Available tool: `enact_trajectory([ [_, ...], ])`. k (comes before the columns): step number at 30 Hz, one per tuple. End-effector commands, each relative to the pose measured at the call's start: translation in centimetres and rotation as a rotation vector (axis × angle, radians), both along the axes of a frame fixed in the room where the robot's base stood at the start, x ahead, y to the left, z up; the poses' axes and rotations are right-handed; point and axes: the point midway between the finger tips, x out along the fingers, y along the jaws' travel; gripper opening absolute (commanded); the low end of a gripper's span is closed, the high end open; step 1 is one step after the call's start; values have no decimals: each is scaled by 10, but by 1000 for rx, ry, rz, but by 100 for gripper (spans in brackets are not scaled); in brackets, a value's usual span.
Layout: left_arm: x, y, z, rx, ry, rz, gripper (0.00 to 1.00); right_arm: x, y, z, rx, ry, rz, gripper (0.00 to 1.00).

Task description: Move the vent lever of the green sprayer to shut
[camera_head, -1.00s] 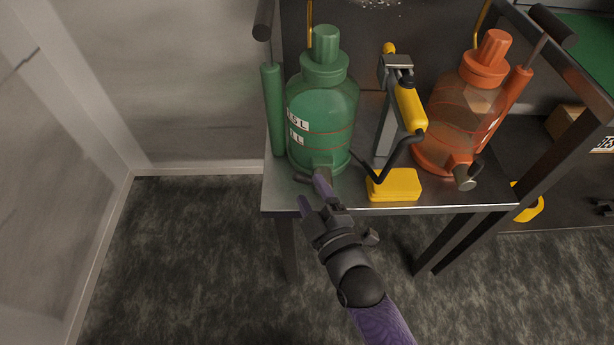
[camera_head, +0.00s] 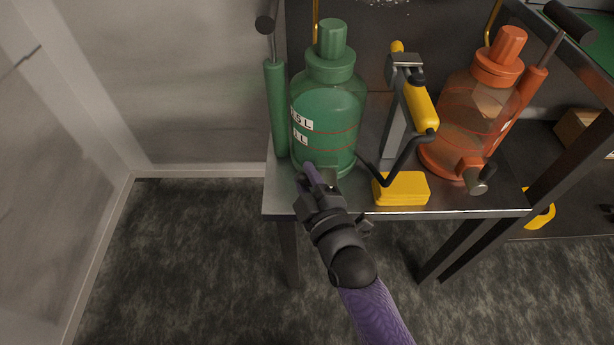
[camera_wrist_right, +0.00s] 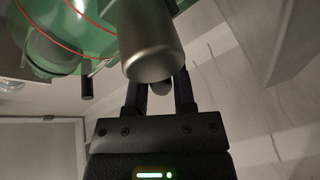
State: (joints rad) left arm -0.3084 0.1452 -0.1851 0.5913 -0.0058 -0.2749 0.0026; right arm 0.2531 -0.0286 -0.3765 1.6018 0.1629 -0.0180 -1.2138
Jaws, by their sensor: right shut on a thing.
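The green sprayer (camera_head: 328,115) stands upright on the bench, its translucent green tank marked with red lines. A metal fitting (camera_head: 328,177) sticks out low on its front and shows large as a grey cylinder in the right wrist view (camera_wrist_right: 148,45). My right gripper (camera_head: 310,176) is at this fitting, low in front of the tank. In the right wrist view its fingers (camera_wrist_right: 160,92) are shut on a small, dark, rounded piece just below the cylinder, apparently the vent lever's end (camera_wrist_right: 160,87). The fingers hide most of the lever, so its angle cannot be read. My left gripper is not in view.
An orange sprayer (camera_head: 470,120) stands at the right. Between the sprayers is a yellow-handled tool (camera_head: 420,106) with a yellow base (camera_head: 402,188), close to my right gripper. The bench's front edge (camera_head: 450,212) lies below; open floor is to the left.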

Motion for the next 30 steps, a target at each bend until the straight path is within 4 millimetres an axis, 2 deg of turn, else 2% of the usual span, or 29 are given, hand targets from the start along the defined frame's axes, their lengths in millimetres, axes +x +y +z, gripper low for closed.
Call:
enact_trajectory([
  [11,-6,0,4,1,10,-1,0,0,-2,3,74,1,0,0],
  [30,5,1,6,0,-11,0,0,0,-19,16,635,2,-1,0],
])
